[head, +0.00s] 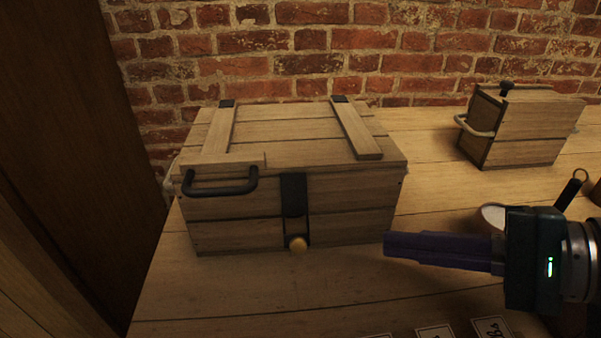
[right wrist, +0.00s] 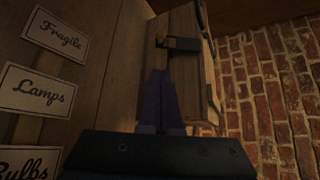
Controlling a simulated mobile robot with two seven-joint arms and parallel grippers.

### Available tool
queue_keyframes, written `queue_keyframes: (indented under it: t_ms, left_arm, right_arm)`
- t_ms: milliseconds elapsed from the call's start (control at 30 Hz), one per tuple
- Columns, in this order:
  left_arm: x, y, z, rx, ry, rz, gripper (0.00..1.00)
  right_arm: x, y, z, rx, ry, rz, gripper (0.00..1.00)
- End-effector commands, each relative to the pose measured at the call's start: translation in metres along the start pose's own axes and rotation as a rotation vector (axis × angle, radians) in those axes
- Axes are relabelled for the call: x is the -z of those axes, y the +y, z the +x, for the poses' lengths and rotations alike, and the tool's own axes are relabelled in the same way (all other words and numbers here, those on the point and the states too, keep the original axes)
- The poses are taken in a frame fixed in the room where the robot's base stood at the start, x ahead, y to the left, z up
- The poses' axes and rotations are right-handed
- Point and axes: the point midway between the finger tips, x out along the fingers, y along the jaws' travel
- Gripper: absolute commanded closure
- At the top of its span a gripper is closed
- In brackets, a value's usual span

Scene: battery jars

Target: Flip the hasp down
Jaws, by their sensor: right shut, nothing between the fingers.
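The wooden crate (head: 240,229) stands on the table with its slatted lid (head: 290,130) down. The black hasp (head: 293,195) hangs from the lid's front edge over the crate's front; I cannot tell whether it lies fully flat. A brass knob (head: 298,245) sits at its lower end. The hasp also shows in the right wrist view (right wrist: 183,44), beyond my fingertips. My right gripper (head: 387,246) is shut and empty, its purple fingers pointing left, to the right of the hasp and apart from it. The fingers also show in the right wrist view (right wrist: 159,78). My left gripper is out of view.
A black handle (head: 221,188) sticks out from the crate's front left. A smaller wooden box (head: 530,130) stands at the back right. A white round dish (head: 493,214) is behind my right gripper. Labels (head: 435,333) lie at the front edge. A brick wall is behind.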

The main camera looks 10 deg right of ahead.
Motion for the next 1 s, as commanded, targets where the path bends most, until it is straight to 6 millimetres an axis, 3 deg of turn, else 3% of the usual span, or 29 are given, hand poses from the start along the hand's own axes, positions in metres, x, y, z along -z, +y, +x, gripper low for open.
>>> queue_keyframes:
  t_ms: [333, 700, 1000]
  left_arm:
    - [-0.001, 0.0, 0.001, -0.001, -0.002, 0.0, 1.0]
    - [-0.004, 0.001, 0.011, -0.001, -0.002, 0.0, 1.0]
    - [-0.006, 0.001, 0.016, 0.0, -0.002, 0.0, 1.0]
  right_arm:
    - [-0.001, 0.0, 0.008, 0.0, -0.002, 0.0, 1.0]
    - [0.0, 0.001, 0.072, 0.0, -0.003, -0.001, 1.0]
    - [-0.001, 0.001, 0.099, -0.003, -0.001, -0.003, 1.0]
